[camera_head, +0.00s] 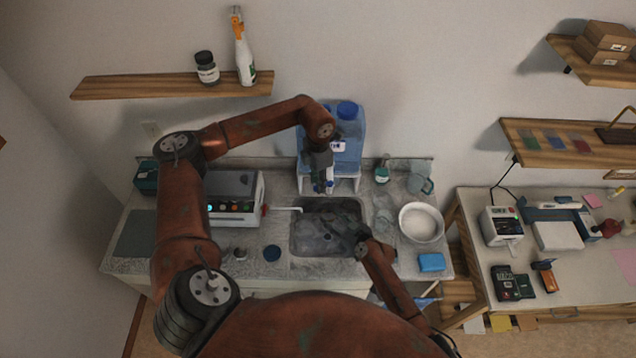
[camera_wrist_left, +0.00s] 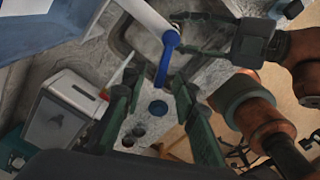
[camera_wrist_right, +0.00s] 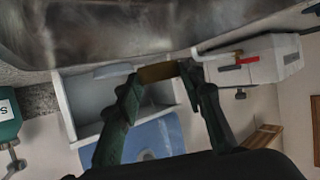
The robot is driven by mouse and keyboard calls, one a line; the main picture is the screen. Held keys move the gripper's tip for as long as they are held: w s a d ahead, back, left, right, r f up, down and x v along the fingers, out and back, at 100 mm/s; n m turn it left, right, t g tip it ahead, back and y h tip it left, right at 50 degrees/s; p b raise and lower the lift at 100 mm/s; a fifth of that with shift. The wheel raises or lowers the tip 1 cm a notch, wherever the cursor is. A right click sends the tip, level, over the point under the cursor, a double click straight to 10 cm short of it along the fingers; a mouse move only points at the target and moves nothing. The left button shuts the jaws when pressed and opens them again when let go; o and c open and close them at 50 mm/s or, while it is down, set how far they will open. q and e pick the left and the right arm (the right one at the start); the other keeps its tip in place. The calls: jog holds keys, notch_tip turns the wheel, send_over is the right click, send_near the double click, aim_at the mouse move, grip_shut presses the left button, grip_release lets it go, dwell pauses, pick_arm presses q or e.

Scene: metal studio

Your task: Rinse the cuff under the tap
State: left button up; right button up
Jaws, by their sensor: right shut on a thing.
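The cuff (camera_wrist_right: 158,72) is a small brown-gold band, seen in the right wrist view between the fingertips of my right gripper (camera_wrist_right: 165,75), which is shut on it. In the head view my right gripper (camera_head: 352,238) is low over the right side of the sink (camera_head: 310,242); the cuff cannot be made out there. The tap (camera_wrist_left: 148,14) is a white spout with a blue lever (camera_wrist_left: 163,65) in the left wrist view. My left gripper (camera_wrist_left: 158,82) is open, its fingers apart on either side of the lever; contact is unclear. In the head view my left gripper (camera_head: 322,182) is at the tap.
A blue water container (camera_head: 348,125) stands on a white stand behind the sink. A grey-white device (camera_head: 238,190) stands left, with a thin white spout (camera_head: 287,209) towards the sink. A white bowl (camera_head: 421,223) and blue sponge (camera_head: 431,262) lie right.

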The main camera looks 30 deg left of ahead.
pick_arm(q)
jog(key=shift+f, duration=0.45)
grip_shut()
